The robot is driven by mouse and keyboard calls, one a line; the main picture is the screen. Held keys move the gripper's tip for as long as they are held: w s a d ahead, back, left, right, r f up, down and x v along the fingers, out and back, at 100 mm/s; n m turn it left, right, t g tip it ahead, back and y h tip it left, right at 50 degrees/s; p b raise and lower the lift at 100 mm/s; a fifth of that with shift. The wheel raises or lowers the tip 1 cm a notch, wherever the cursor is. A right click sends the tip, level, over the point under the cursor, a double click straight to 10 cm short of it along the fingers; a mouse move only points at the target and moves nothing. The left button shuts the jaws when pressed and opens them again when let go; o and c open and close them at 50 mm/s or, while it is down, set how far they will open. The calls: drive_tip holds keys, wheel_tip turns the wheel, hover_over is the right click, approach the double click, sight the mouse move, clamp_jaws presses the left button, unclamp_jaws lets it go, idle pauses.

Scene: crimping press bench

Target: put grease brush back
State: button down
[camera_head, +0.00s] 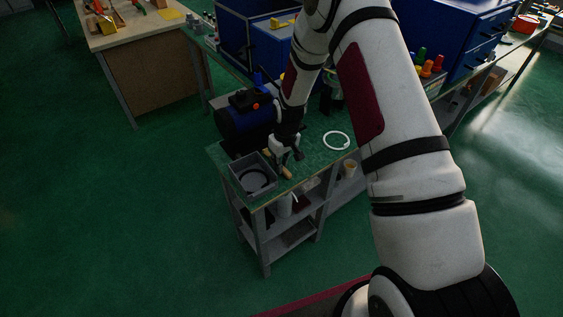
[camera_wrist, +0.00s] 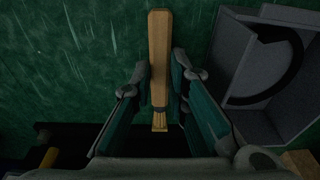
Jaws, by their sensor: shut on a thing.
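The grease brush has a pale wooden handle. In the wrist view the brush (camera_wrist: 159,45) runs between my fingers, with a dark band and its lower end near the palm. In the head view a small piece of the brush (camera_head: 287,172) shows below my gripper (camera_head: 286,160), just right of the grey bin. My gripper (camera_wrist: 160,78) is shut on the brush, one finger on each side of the handle. I cannot tell whether the brush touches the green bench top (camera_head: 312,150).
A grey open bin (camera_head: 236,180) holding a dark ring stands at the bench's front left corner, right of my fingers in the wrist view (camera_wrist: 228,60). A blue and black machine (camera_head: 236,122) stands behind. A white ring (camera_head: 336,140) lies to the right.

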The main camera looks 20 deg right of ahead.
drive_tip(key=shift+f, duration=0.15)
drive_tip(key=c, duration=1.6)
unclamp_jaws()
drive_tip(key=shift+o, duration=0.2)
drive_tip(key=s+r+t, duration=0.1)
drive_tip(key=s+r, duration=0.3)
drive_tip(key=r, duration=0.7)
drive_tip(key=s+r+m+h, duration=0.1)
drive_tip(key=s+r, duration=0.3)
drive_tip(key=r, duration=0.7)
drive_tip(key=s+r+t, duration=0.1)
drive_tip(key=s+r, duration=0.3)
drive_tip(key=r, duration=0.7)
drive_tip(key=s+r+m, duration=0.1)
drive_tip(key=s+r, duration=0.3)
drive_tip(key=s, duration=0.6)
drive_tip(key=s+r+m+t, duration=0.1)
drive_tip(key=s+r, duration=0.3)
drive_tip(key=s, duration=0.6)
drive_tip(key=shift+a+r+m+t, duration=0.15)
drive_tip(key=shift+r+m+t, duration=0.05)
drive_tip(key=shift+m+t, duration=0.1)
